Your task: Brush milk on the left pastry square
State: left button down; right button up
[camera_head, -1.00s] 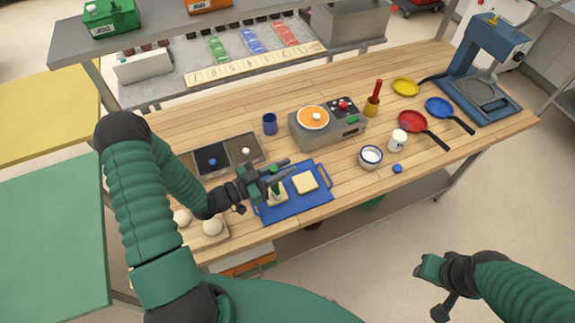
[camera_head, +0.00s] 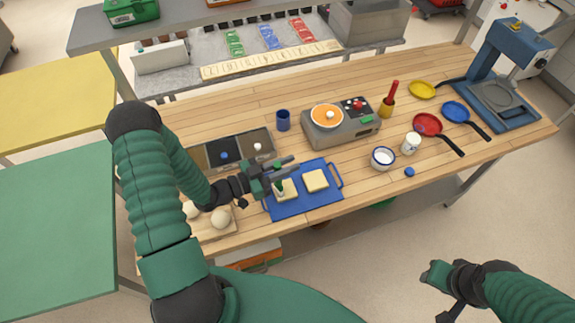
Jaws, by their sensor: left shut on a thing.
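Two pale pastry squares lie on a blue board (camera_head: 311,203). The left pastry square (camera_head: 291,190) is partly covered by my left gripper and its tool; the right pastry square (camera_head: 316,180) is clear. My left gripper (camera_head: 281,170) is over the board's left end, shut on a small green brush (camera_head: 279,187). The brush points down at the left square; whether its tip touches cannot be told. A white bowl with a blue rim (camera_head: 382,158) holds white milk, right of the board. My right gripper (camera_head: 436,282) is low at the right, off the table; its jaws are unclear.
Dough balls (camera_head: 221,217) sit on a wooden board left of the blue board. Behind are a compartment tray (camera_head: 238,152), a blue cup (camera_head: 283,120) and a grey cooker (camera_head: 340,134). A white mug (camera_head: 411,143) and pans (camera_head: 429,125) are at right.

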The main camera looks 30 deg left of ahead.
pick_arm(q)
jog(key=shift+w, duration=0.1)
jog(key=x, duration=0.5)
jog(key=shift+d, duration=0.2)
jog(key=shift+b, duration=0.3)
jog(key=shift+w+a, duration=0.1)
jog(key=shift+a, duration=0.4)
